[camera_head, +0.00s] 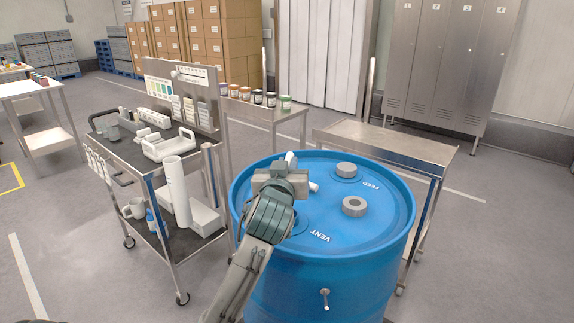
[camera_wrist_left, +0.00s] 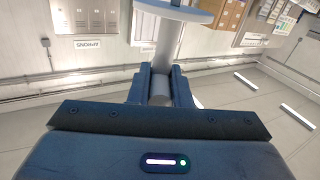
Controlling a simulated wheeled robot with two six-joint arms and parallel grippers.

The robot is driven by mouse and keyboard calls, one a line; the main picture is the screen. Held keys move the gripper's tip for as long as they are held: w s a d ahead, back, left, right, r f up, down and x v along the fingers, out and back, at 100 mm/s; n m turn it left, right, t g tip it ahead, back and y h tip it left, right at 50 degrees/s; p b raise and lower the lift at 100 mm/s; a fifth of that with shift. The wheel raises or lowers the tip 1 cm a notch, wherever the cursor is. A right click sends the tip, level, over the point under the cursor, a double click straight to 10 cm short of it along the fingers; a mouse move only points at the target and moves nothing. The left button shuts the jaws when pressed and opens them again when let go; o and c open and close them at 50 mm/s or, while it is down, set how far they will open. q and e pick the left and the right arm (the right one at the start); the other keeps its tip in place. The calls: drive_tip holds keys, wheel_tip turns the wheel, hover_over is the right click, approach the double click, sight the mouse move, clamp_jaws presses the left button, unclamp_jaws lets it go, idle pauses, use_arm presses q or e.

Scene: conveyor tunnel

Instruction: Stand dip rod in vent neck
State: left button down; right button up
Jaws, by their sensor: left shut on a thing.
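A blue drum (camera_head: 384,225) stands upright in front of me. Its lid has a FEED label with a grey cap (camera_head: 346,170) near it. The VENT label (camera_head: 320,237) is at the near side, by a round recess mostly covered by my arm; I cannot make out the vent neck. My left gripper (camera_head: 280,180) is over the left part of the lid, shut on a pale rod, which I take as the dip rod. In the left wrist view the rod (camera_wrist_left: 168,50) sits between the fingers (camera_wrist_left: 160,88), with a flat disc beyond. Its far end is hidden in the head view.
A grey ring-shaped cap (camera_head: 354,206) is on the lid's middle. A tool cart (camera_head: 130,150) stands left of the drum, with a white upright tube (camera_head: 177,190) on it. A bare metal table (camera_head: 385,140) is behind right. Open floor lies right.

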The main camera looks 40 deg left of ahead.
idle(0.4)
use_arm(q)
drive_tip(key=shift+f+b, duration=1.95)
drive_tip(key=shift+f, duration=1)
drive_tip(key=c, duration=1.3)
unclamp_jaws()
drive_tip(key=shift+r, duration=0.1)
drive_tip(key=shift+o, duration=0.2)
